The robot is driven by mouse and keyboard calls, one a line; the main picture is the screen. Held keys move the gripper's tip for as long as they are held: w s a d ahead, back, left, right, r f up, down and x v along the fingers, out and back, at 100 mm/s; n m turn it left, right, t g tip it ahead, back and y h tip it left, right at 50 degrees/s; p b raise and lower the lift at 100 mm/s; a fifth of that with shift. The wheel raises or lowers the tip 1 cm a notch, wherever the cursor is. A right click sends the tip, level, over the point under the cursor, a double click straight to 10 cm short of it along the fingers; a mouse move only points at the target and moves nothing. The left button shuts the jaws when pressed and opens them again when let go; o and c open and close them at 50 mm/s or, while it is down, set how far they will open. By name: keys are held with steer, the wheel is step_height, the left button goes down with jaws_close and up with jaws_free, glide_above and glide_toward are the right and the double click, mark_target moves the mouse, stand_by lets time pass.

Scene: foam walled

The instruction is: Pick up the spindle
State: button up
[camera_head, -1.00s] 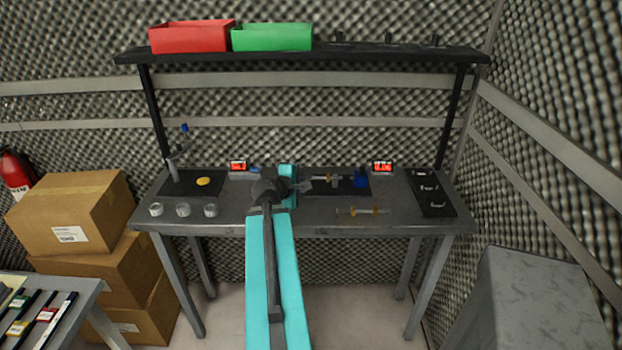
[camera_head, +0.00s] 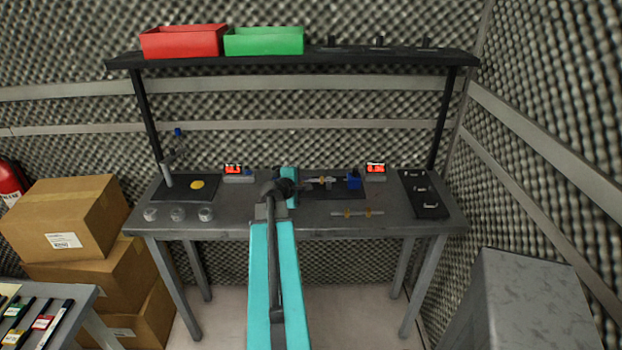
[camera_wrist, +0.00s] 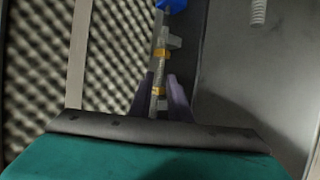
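A thin shaft with yellow-brown bands (camera_head: 322,180), which looks like the spindle, lies along a grey and blue fixture on the right-hand black mat. In the wrist view, the banded shaft (camera_wrist: 160,57) runs up between my fingers toward a blue block (camera_wrist: 172,4). My gripper (camera_wrist: 163,85) is open, with one finger on each side of the shaft's near end. I cannot tell whether either finger touches it. In the head view my gripper (camera_head: 302,184) is small and partly hidden by my wrist. A second rod with two brass-coloured pieces (camera_head: 357,212) lies at the table's front.
The grey workbench (camera_head: 300,226) stands against foam walls. Red displays (camera_head: 376,169) sit near its back. A black tray (camera_head: 430,208) is right; small cups (camera_head: 178,213) are left.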

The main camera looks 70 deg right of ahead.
mark_target(313, 180)
steer(key=shift+x, duration=0.85)
steer(key=shift+p+x, duration=1.05)
steer(key=shift+x, duration=0.45)
steer(key=shift+p+x, duration=0.3)
steer(key=shift+x, duration=0.8)
jaws_close()
